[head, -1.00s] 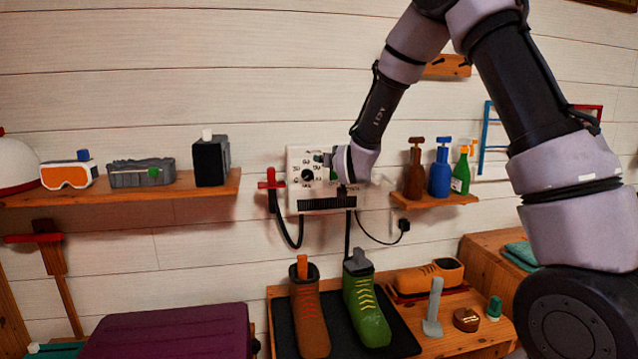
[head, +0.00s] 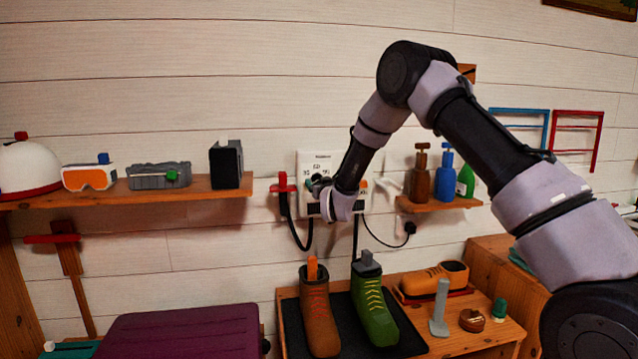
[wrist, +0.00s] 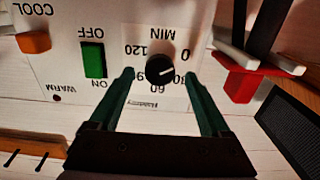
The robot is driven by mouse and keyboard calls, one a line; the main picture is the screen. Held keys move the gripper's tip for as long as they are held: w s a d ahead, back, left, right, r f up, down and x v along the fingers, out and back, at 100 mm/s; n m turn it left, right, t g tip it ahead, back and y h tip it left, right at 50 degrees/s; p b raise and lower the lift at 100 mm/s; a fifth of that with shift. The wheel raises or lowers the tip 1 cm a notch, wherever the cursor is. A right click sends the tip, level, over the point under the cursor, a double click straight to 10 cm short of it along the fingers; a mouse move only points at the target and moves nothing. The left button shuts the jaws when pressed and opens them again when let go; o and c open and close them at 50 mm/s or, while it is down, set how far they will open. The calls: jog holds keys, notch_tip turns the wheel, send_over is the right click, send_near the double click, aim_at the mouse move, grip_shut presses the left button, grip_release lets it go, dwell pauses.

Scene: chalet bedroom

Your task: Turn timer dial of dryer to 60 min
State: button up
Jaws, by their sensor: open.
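The white dryer (head: 318,160) is on the wall in the head view, partly covered by my arm. In the wrist view its panel (wrist: 205,30) appears upside down. The black timer dial (wrist: 160,69) has a white pointer line aimed to the picture's right, near the 0 and 30 marks. The 60 mark is below the dial in the picture. My gripper (wrist: 159,77) is open, its green fingertips on either side of the dial with gaps visible. I cannot tell whether they reach around it in depth. In the head view my gripper (head: 318,186) hides the dial.
A green on/off switch (wrist: 94,60) and an orange knob (wrist: 35,42) are beside the dial in the wrist view. A red holder (head: 283,183) is left of the dryer. Shelves flank it, the right one with bottles (head: 419,178). Boots (head: 374,310) stand below.

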jog(key=shift+x, duration=0.8)
grip_shut()
